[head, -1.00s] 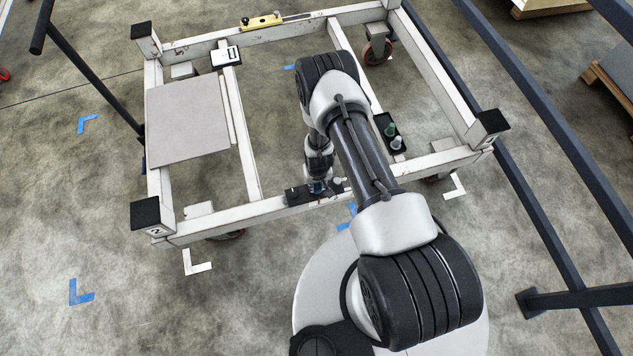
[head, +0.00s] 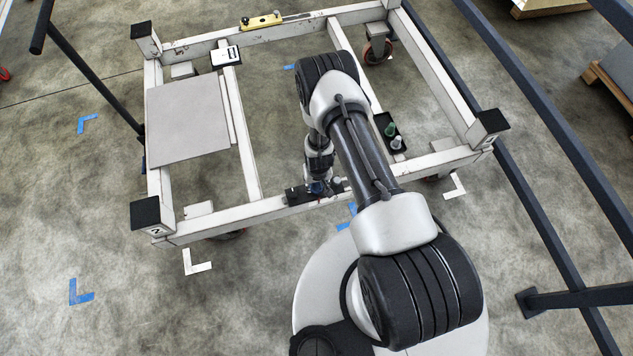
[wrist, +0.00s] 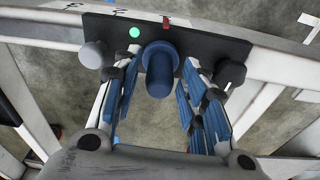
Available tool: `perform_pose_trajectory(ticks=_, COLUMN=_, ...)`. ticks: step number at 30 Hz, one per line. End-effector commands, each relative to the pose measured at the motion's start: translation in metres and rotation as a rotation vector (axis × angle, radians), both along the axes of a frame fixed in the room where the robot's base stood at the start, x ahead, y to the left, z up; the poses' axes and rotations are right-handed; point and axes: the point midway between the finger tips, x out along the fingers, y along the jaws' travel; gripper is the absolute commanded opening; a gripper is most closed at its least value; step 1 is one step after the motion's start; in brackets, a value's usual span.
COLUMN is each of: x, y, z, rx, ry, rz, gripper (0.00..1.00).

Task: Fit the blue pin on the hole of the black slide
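The black slide (wrist: 216,46) lies across the top of the wrist view, fixed along the trolley's near white beam; it also shows in the head view (head: 296,195). The blue pin (wrist: 159,70) is at the middle of the slide, with its wide round collar against it. I cannot tell how deep it sits, and the hole is hidden behind it. My gripper (wrist: 160,80) is open, its blue-padded fingers on either side of the pin with gaps visible. In the head view my arm mostly hides the gripper.
A grey knob (wrist: 93,54) and a green light (wrist: 134,32) are on the slide's left, a black knob (wrist: 229,73) on its right. A red marker (wrist: 166,22) is at its far edge. A black tray (head: 382,122) with a green piece stands right of my arm.

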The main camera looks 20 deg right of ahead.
Motion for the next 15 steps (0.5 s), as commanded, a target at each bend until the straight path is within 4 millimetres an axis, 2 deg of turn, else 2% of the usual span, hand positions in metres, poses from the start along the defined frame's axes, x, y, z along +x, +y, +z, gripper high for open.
perform_pose_trajectory(ticks=10, x=0.000, y=0.000, z=0.001, rx=0.000, ry=0.000, rz=0.000, gripper=0.44)
perform_pose_trajectory(ticks=15, x=-0.001, y=0.000, z=0.017, rx=0.000, ry=-0.002, rz=0.000, gripper=0.44)
